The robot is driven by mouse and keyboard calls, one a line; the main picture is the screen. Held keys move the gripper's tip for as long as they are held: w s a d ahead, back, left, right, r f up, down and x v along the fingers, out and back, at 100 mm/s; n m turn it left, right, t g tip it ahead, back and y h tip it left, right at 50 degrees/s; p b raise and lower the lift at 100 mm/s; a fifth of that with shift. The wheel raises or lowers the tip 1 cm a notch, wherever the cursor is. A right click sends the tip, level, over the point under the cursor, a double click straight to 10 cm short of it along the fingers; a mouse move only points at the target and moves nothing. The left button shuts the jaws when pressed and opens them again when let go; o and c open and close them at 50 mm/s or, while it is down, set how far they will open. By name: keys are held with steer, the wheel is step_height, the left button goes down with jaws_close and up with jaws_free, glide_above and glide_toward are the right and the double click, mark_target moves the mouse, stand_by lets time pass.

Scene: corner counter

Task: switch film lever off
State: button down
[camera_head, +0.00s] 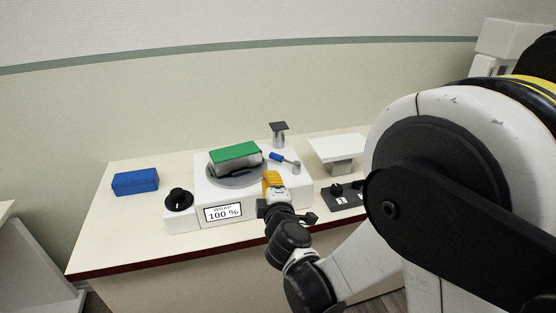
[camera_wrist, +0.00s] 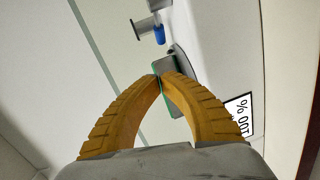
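The lever with a blue handle (camera_head: 277,157) sits on the back right of the white wrapping machine (camera_head: 302,186), its metal arm reaching to a small metal post. The blue handle also shows at the top of the wrist view (camera_wrist: 159,34). My gripper (camera_head: 271,176) is over the front right of the machine, in front of the lever and apart from it. In the wrist view its yellow fingers (camera_wrist: 159,77) curve in until their tips meet, with nothing seen held between them. The fingers partly hide a green-topped box.
The green-topped box (camera_head: 235,153) sits on the round turntable (camera_head: 234,179). A black knob (camera_head: 178,199) and a display reading 100 % (camera_head: 222,212) are at the front left. A blue block (camera_head: 135,181), a plated post (camera_head: 279,133) and a white-topped stand (camera_head: 338,150) are around the machine.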

steer(key=shift+w+a+f, duration=0.1)
steer(key=shift+w+a, duration=0.05)
steer(key=b+x, duration=0.2)
steer(key=x, duration=0.7)
steer(key=shift+f, duration=0.1)
steer(key=w, duration=0.1)
steer(key=w+d+b, duration=0.1)
steer(key=w, duration=0.1)
steer(key=shift+w+d+f+b, duration=0.1)
steer(key=shift+d+f+b, duration=0.2)
steer(key=shift+b, duration=0.1)
steer(key=shift+w+d, duration=0.3)
steer(key=shift+w, duration=0.15)
